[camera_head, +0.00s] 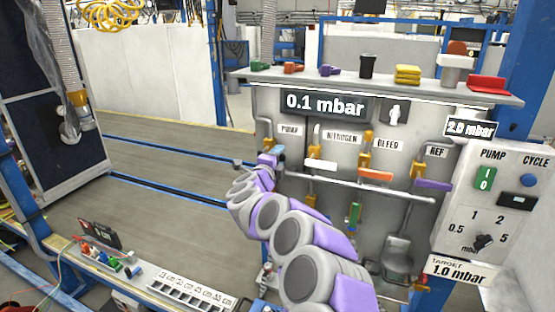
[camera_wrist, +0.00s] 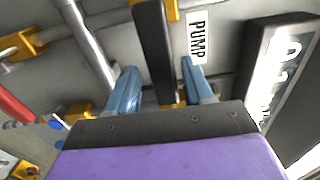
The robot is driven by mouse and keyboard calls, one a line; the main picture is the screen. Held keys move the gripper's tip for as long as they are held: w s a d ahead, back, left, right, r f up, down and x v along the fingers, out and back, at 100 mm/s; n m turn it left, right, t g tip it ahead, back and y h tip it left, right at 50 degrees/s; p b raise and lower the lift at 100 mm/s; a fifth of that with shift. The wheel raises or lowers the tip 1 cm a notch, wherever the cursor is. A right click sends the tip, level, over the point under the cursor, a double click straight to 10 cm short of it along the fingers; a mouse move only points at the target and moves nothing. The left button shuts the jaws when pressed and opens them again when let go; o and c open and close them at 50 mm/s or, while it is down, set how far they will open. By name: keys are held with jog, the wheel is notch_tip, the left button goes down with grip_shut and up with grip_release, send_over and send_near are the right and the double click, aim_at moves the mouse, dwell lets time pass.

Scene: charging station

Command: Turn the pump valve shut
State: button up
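The pump valve's black lever (camera_wrist: 153,45) shows in the wrist view beside the PUMP label (camera_wrist: 197,38), with a yellow valve body (camera_wrist: 170,10) at the top. My gripper (camera_wrist: 160,85) has its two blue fingers apart, one on each side of the lever. Narrow gaps show between the fingers and the lever, so it looks open and not clamped. In the head view my gripper (camera_head: 272,154) is at the panel just below the PUMP label (camera_head: 289,130). My arm and gripper hide most of the pump valve there.
To the right are the nitrogen valve's white handle (camera_head: 321,165), the bleed valve's orange handle (camera_head: 376,176) and the ref valve's purple handle (camera_head: 433,185). A grey horizontal pipe (camera_head: 395,191) runs below them. The display (camera_head: 325,105) reads 0.1 mbar; a target card (camera_head: 460,272) reads 1.0 mbar.

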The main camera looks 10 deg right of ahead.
jog(key=shift+s+r, duration=0.1)
jog(key=shift+s, duration=0.05)
jog(key=p+v, duration=0.3)
jog(key=v, duration=1.4)
jog(key=shift+a, duration=0.2)
jog(key=shift+s, duration=0.1)
